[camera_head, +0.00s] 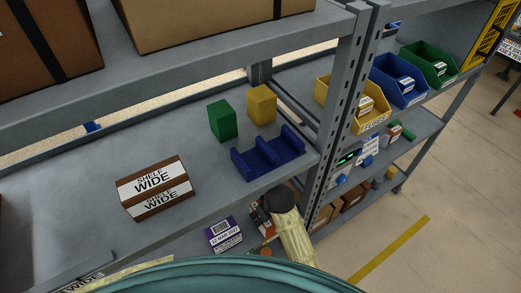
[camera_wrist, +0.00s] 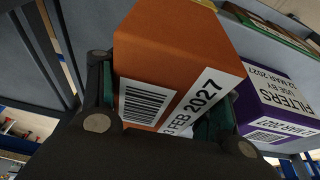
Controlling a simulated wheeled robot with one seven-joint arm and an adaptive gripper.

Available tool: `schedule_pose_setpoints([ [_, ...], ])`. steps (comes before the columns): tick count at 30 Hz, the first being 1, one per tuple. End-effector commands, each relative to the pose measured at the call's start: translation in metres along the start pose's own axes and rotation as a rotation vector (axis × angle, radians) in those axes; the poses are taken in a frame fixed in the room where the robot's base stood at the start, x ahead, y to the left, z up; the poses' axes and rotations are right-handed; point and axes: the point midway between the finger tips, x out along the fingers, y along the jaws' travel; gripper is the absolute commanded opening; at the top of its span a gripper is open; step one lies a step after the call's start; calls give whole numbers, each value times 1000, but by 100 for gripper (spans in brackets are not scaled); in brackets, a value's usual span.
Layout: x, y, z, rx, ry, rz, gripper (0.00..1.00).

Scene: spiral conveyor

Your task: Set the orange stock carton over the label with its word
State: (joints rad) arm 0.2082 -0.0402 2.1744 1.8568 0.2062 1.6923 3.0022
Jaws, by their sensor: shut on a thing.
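The orange carton (camera_wrist: 175,45) fills the middle of the wrist view. A barcode and a printed date ending in FEB 2027 show on its near side; no word on it can be read. My gripper (camera_wrist: 155,110) has one finger at each side of the carton and is shut on it. In the head view, my dark gripper (camera_head: 283,199) is in front of the shelf edge, low at centre right, partly covering the carton. A strip with the letters WIDE (camera_head: 85,284) shows at the lower left edge; its full wording is cut off.
A purple carton (camera_head: 225,234) marked FILTERS in the wrist view (camera_wrist: 275,105) stands close to the orange one. On the shelf (camera_head: 95,175) are a brown-and-white SHELF WIDE box (camera_head: 155,188), a green block (camera_head: 223,120), a yellow block (camera_head: 262,104) and a blue holder (camera_head: 262,163).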

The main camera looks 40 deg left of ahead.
Motion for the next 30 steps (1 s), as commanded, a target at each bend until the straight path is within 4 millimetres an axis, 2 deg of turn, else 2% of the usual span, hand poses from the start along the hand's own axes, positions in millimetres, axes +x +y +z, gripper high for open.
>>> schedule_pose_setpoints([
  [7, 13, 0, -30, -1, 3, 0, 0],
  [12, 24, 0, -24, 0, 1, 1, 0],
  [25, 25, 0, -24, 0, 1, 0, 0],
  [26, 25, 0, -24, 0, 0, 0, 67],
  [28, 25, 0, -24, 0, 0, 0, 80],
  [30, 25, 0, -24, 0, 0, 0, 84],
])
